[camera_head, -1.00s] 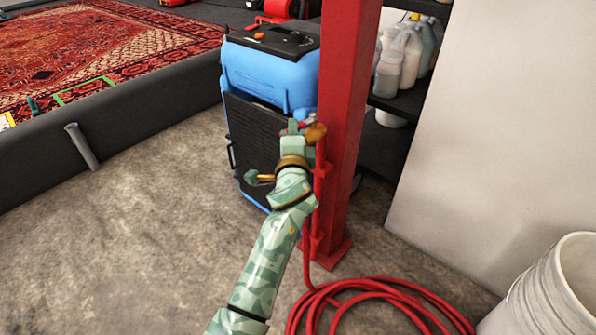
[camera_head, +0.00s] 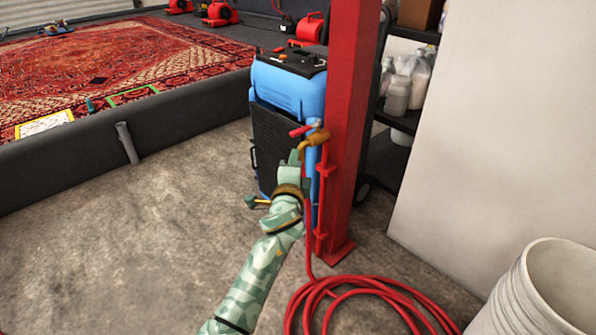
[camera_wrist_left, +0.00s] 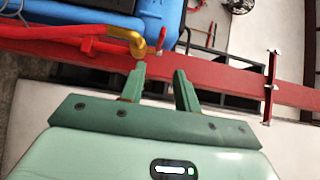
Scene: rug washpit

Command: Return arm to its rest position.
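My left gripper (camera_head: 297,160) is at the end of my green patterned left arm, just below and left of a brass tap (camera_head: 314,139) with a red lever (camera_head: 300,131) on the red post (camera_head: 350,120). The left wrist view shows the two green fingers (camera_wrist_left: 160,85) spread apart with nothing between them. There the brass tap (camera_wrist_left: 136,44) is just beyond the left fingertip; I cannot tell whether they touch. My right gripper is not in view.
A blue machine (camera_head: 287,95) stands behind my gripper. A coiled red hose (camera_head: 350,300) lies on the floor near the post foot. A white bucket (camera_head: 510,300) is at lower right. A low dark pit wall (camera_head: 180,130) borders the rug. The concrete floor at left is clear.

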